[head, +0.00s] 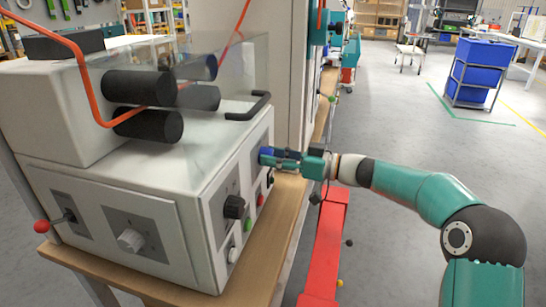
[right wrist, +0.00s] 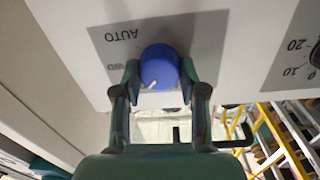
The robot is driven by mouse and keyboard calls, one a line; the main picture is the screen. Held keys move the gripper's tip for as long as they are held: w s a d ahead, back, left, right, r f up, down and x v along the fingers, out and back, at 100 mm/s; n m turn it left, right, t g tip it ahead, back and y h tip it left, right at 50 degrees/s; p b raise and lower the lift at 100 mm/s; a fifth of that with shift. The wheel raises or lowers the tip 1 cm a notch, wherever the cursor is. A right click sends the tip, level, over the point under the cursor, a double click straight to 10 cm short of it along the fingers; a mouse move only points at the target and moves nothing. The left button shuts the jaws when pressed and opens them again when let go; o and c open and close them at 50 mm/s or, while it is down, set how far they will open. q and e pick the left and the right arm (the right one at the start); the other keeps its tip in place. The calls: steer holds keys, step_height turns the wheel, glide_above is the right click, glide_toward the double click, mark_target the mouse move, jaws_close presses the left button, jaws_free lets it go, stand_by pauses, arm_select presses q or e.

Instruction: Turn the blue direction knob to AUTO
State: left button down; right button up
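The blue direction knob (right wrist: 160,62) sits on a grey label plate (right wrist: 205,40) on the machine's white panel. Its white pointer mark points down and slightly left in the right wrist view. The word AUTO is printed upside down at the knob's upper left; another label lower left is partly hidden by a finger. My right gripper (right wrist: 161,72) has one finger on each side of the knob, seemingly touching both sides. In the head view the knob (head: 266,153) is mostly hidden by my right gripper (head: 272,158). My left gripper is not in view.
The panel also carries a black knob (head: 234,206), a red button (head: 261,199) and a green button (head: 247,224). A black handle (head: 248,107) on the clear cover stands above the gripper. A red beam (head: 328,245) lies below my right arm. Open floor is to the right.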

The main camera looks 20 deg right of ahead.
steer(key=shift+c, duration=1.1)
steer(key=m+b, duration=0.1)
steer(key=m, duration=0.3)
steer(key=m+b, duration=0.1)
steer(key=m, duration=0.7)
steer(key=shift+w+d+r+m+b, duration=0.2)
steer(key=shift+d+m+b, duration=0.1)
steer(key=shift+b, duration=0.1)
steer(key=m+p, duration=0.2)
steer(key=m, duration=0.3)
steer(key=shift+f+g, duration=0.15)
steer(key=shift+g, duration=0.15)
steer(key=shift+m, duration=0.3)
